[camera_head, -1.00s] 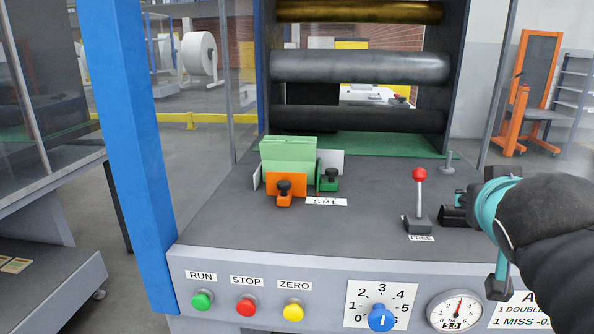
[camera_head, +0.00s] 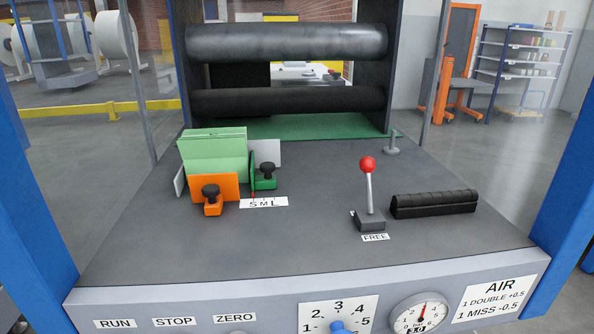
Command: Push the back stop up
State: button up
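A stack of light green sheets (camera_head: 213,152) stands on the machine's grey deck between several plates. An orange plate (camera_head: 215,186) with a black knob is at its front. A green bracket (camera_head: 265,178) with a black knob is at its right, beside a strip marked S M L (camera_head: 264,203). A light grey plate (camera_head: 267,153) shows behind the green bracket. No label tells which plate is the back stop. My gripper is out of the picture, and nothing touches the plates.
A red-knobbed lever (camera_head: 368,190) stands upright by a FREE label (camera_head: 375,238). A black ribbed bar (camera_head: 434,203) lies to its right, and a small grey post (camera_head: 392,145) is behind. Dark rollers (camera_head: 288,41) span the back. Blue posts (camera_head: 574,180) flank the deck.

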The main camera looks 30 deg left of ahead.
aim_at(213, 189)
jog(key=z, duration=0.9)
jog(key=k, duration=0.95)
jog(key=u, duration=2)
